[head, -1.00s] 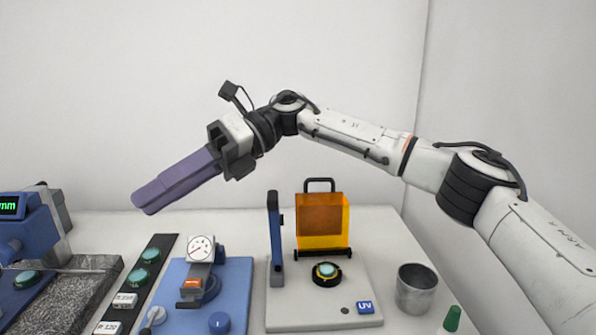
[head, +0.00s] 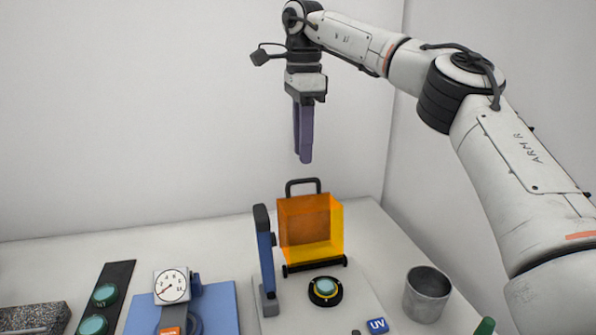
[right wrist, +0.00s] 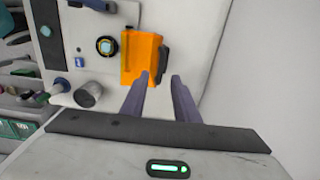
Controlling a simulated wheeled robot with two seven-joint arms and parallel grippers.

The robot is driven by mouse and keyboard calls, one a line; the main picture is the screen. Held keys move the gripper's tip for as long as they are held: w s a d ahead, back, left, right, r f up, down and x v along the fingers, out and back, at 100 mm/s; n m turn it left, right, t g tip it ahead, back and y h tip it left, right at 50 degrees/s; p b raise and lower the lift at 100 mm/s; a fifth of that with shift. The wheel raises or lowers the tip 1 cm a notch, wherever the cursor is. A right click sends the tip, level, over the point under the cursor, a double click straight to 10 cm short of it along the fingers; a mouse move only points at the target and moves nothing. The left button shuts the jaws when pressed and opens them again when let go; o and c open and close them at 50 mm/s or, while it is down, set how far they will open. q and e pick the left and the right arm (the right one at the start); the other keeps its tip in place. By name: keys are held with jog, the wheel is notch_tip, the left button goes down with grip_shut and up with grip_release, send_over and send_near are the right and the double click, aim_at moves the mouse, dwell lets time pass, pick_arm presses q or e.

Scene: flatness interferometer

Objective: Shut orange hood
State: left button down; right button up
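The orange hood (head: 302,222) stands raised at the back of a pale base plate (head: 278,318), above a dark hinge bar (head: 315,266). Its black handle (head: 303,181) is at the top. In front of the hood a round teal piece in a black ring (head: 325,291) lies uncovered. My right gripper (head: 305,160) points down above the hood handle, apart from it. In the right wrist view its two purple fingers (right wrist: 160,77) are apart and empty, with the orange hood (right wrist: 141,58) beyond the fingertips. My left gripper is not in view.
A blue upright post (head: 265,250) stands just left of the hood. A metal cup (head: 427,293) is to the right, with a green item (head: 484,327) nearby. A dial gauge (head: 172,286) on a blue base is at left. The wall is behind.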

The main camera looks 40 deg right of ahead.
aim_at(302, 180)
notch_tip(302, 180, down, 5)
jog(key=shift+r, duration=0.2)
jog(key=shift+f, duration=0.3)
jog(key=shift+w+f, duration=0.1)
jog(key=shift+f, duration=0.2)
grip_shut()
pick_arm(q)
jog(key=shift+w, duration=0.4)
